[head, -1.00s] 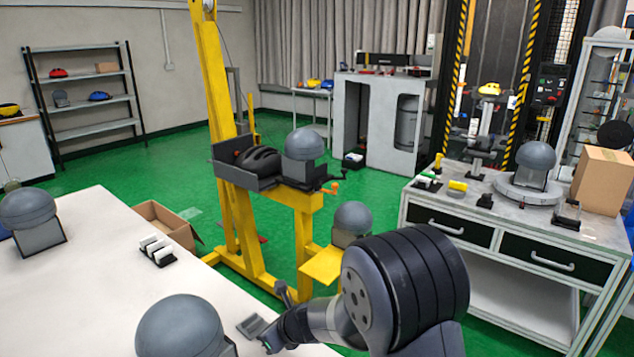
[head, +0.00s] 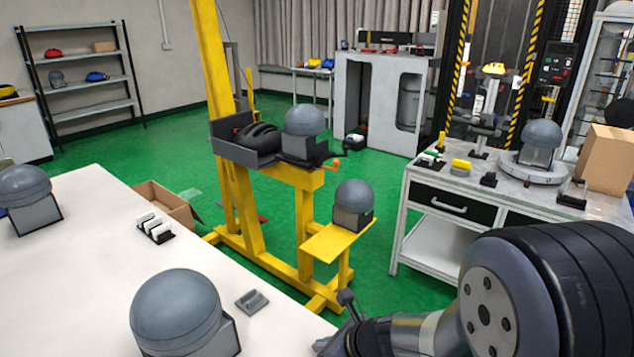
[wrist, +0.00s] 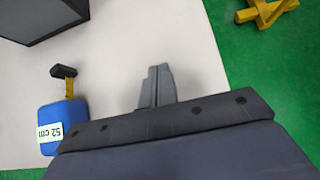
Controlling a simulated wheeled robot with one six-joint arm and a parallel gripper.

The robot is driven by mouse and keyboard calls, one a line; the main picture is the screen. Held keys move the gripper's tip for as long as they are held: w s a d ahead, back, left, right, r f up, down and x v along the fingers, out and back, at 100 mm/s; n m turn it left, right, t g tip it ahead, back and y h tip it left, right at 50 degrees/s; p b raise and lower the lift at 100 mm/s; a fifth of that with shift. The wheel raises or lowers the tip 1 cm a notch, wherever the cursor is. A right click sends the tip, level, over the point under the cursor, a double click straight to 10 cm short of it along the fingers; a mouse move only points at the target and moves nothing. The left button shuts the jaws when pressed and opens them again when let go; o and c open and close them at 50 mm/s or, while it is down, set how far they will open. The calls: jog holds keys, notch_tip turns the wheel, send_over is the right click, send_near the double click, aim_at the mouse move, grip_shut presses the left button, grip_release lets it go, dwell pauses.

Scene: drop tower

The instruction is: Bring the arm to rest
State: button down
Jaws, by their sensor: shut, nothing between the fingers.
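My arm (head: 500,310) reaches in from the lower right of the head view, bent low, with its dark wrist end beside the near corner of the white table (head: 90,280). The fingers there are mostly out of sight. In the wrist view my gripper (wrist: 155,88) shows as two grey fingers pressed together, shut and empty, pointing over the white table top. Nothing is held.
The yellow stand (head: 245,215) and workbench (head: 450,205) stand beyond, with green floor between.

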jog(key=s+d, duration=0.2)
jog(key=d, duration=0.1)
jog(key=s+d, duration=0.2)
jog(key=shift+d, duration=0.15)
jog(key=p+v, duration=0.3)
jog(key=v, duration=0.6)
jog(key=shift+s+d+p, duration=0.1)
jog(key=shift+p, duration=0.2)
